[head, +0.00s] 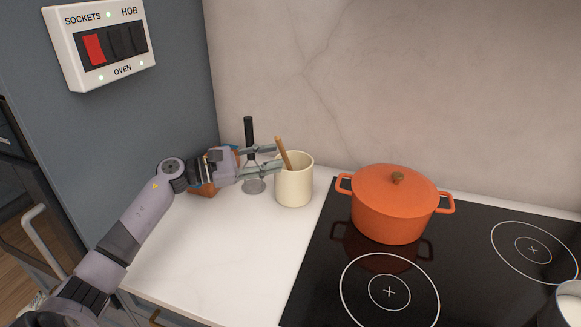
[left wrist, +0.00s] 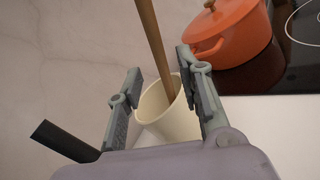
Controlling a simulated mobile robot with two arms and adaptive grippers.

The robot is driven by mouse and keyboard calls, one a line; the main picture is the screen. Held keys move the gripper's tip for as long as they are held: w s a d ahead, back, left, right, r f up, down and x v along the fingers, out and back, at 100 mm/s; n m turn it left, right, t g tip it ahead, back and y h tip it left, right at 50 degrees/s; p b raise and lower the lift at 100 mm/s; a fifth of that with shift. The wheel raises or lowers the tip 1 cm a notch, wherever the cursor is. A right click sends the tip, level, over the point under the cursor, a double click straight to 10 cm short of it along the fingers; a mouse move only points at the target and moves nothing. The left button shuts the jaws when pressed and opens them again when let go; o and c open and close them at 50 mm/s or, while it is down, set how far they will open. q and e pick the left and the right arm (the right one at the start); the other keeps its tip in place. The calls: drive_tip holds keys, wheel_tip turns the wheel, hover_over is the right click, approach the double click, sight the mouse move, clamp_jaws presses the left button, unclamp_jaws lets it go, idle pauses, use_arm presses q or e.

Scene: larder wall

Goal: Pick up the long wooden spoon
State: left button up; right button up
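The long wooden spoon (head: 284,154) leans in a cream crock (head: 294,185) on the white counter, its handle sticking up above the rim. My left gripper (head: 277,157) is beside the handle at the crock's left rim, its fingers pointing right. In the left wrist view the spoon handle (left wrist: 156,45) rises between the two open fingers (left wrist: 160,70), with gaps to both sides. The crock (left wrist: 170,115) shows behind and below the fingers. The spoon's lower end is hidden inside the crock. My right gripper is not in view.
A black-handled utensil (head: 249,135) stands behind my left gripper; its black handle also shows in the left wrist view (left wrist: 65,141). An orange lidded pot (head: 390,212) sits on the black hob (head: 330,280) to the right. The front counter (head: 230,255) is clear.

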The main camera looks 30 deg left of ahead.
sight(284, 155)
use_arm(q)
drive_tip(key=p+x, duration=0.1)
drive_tip(key=x, duration=0.3)
drive_tip(key=shift+s+d+r, duration=0.1)
drive_tip(key=shift+d, duration=0.05)
drive_tip(key=shift+s, duration=0.1)
drive_tip(key=shift+c, duration=0.5)
clamp_jaws()
